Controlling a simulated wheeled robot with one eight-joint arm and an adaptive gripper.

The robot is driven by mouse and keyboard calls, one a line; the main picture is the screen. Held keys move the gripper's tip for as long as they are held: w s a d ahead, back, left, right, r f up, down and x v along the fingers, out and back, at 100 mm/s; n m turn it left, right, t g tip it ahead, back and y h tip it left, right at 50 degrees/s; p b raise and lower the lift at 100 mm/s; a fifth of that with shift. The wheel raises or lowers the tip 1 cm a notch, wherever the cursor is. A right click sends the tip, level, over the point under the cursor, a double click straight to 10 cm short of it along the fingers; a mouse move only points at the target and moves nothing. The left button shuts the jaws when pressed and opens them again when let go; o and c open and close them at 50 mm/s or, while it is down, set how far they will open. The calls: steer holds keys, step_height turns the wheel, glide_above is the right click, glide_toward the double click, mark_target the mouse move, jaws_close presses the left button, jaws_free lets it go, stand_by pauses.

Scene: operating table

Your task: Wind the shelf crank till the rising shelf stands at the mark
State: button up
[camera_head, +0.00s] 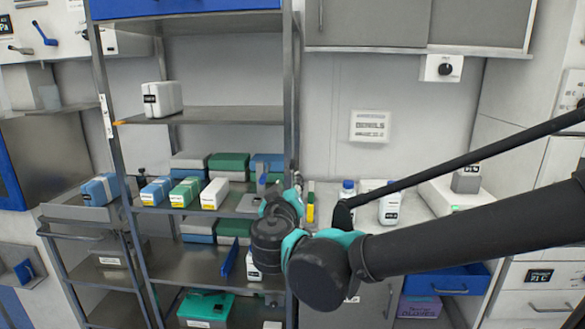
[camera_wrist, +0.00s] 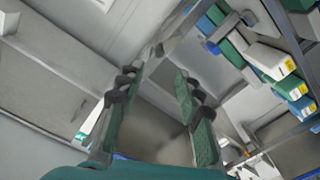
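The grey shelf (camera_head: 215,115) on the rack carries a white box (camera_head: 162,99). An orange pointer (camera_head: 119,122) sits at its left end, close to the lower part of a white marked strip (camera_head: 106,110) on the left post; the mark is too small to read. A grey and blue handle-like part (camera_head: 261,184) shows near the right post, probably the crank; a similar part is in the wrist view (camera_wrist: 228,28), right of my fingers. My gripper (camera_head: 296,187) is by the right post, partly hidden by my wrist. In the wrist view its green-padded fingers (camera_wrist: 155,92) stand apart, empty.
Blue, green and white boxes (camera_head: 186,192) fill the shelf below. White bottles (camera_head: 389,207) stand on the counter at right. A blue lever (camera_head: 45,34) is on the wall panel at upper left. The rack's right post (camera_head: 290,90) is close to my gripper.

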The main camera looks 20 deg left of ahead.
mark_target(292, 168)
steer(key=x, duration=1.2)
steer(key=shift+w, duration=0.4)
jaws_close()
